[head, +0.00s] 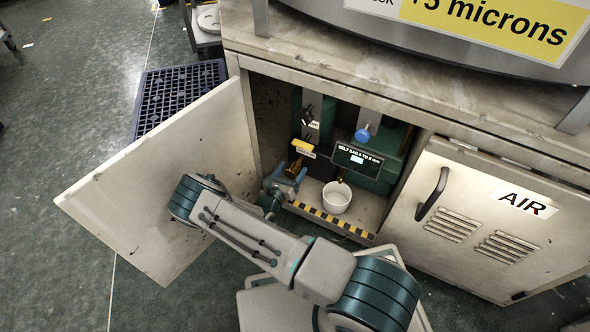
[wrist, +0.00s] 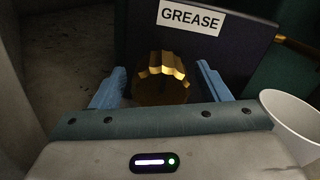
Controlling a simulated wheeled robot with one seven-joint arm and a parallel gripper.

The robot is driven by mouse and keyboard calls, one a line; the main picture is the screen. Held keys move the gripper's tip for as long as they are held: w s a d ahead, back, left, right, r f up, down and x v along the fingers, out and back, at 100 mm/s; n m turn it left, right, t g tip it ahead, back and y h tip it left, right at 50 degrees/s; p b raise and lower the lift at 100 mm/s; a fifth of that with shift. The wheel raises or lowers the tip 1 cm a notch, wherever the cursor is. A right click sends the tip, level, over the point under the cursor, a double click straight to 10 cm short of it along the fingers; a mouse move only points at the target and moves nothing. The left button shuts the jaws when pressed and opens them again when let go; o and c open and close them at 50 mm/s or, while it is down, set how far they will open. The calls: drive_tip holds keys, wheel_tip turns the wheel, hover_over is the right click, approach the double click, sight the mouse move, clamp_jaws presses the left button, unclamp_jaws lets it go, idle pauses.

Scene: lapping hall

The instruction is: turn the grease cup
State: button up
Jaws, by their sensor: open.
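The grease cup (wrist: 162,82) is a brass, ribbed knob below a white GREASE label (wrist: 190,17) in the wrist view. My gripper (wrist: 158,88) is open, with one blue finger on each side of the cup. A gap shows between the cup and the right finger; whether the left finger touches it I cannot tell. The cup's lower part is hidden behind my gripper body. In the head view my gripper (head: 284,184) is inside the open cabinet, at its left side. A brass piece (head: 294,166) shows just above the fingers there.
A white pot (head: 336,198) stands on the cabinet floor right of my gripper, and shows at right in the wrist view. The cabinet door (head: 165,185) stands open at left. A striped edge (head: 330,219) runs along the front. The AIR door (head: 485,215) is shut.

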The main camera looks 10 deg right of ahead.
drive_tip(key=shift+b+x, duration=0.3)
drive_tip(key=shift+x, duration=1)
drive_tip(key=c, duration=1)
drive_tip(key=shift+o, duration=0.2)
drive_tip(key=shift+p, duration=0.3)
drive_tip(key=m+p, duration=0.2)
drive_tip(key=m, duration=0.1)
drive_tip(key=shift+s+r+m+p, duration=0.1)
drive_tip(key=shift+m+p, duration=0.2)
drive_tip(key=shift+m, duration=0.1)
drive_tip(key=m+p, duration=0.2)
drive_tip(key=m, duration=0.2)
drive_tip(key=shift+d+m+p, duration=0.1)
drive_tip(key=shift+m+p, duration=0.25)
drive_tip(key=shift+m, duration=0.05)
drive_tip(key=shift+f, duration=0.2)
